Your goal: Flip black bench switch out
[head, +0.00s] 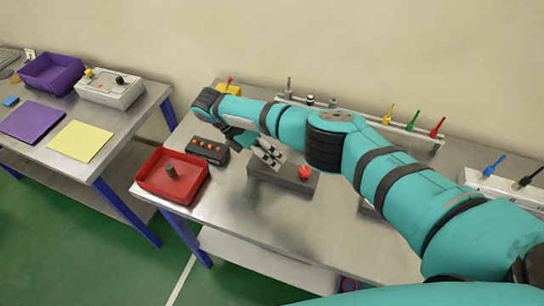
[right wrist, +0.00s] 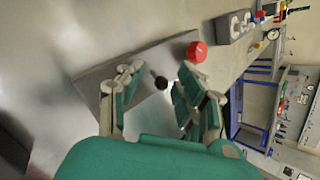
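A grey switch box (head: 262,178) lies on the metal bench, with a red button (head: 305,173) at its right end. In the right wrist view the box (right wrist: 110,72) carries the red button (right wrist: 197,52) and a small black switch (right wrist: 160,82). My right gripper (head: 270,154) is over the left part of the box and hides the black switch in the head view. In the right wrist view its fingers (right wrist: 155,98) are apart, with the black switch between and beyond them. Whether they touch it I cannot tell. My left gripper is not in view.
A red tray (head: 145,186) and a black box with orange buttons (head: 207,150) stand left of the switch box. Behind my arm, a rail (head: 400,126) carries coloured levers. Blue and black levers (head: 528,178) stand at far right. Another table is at left.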

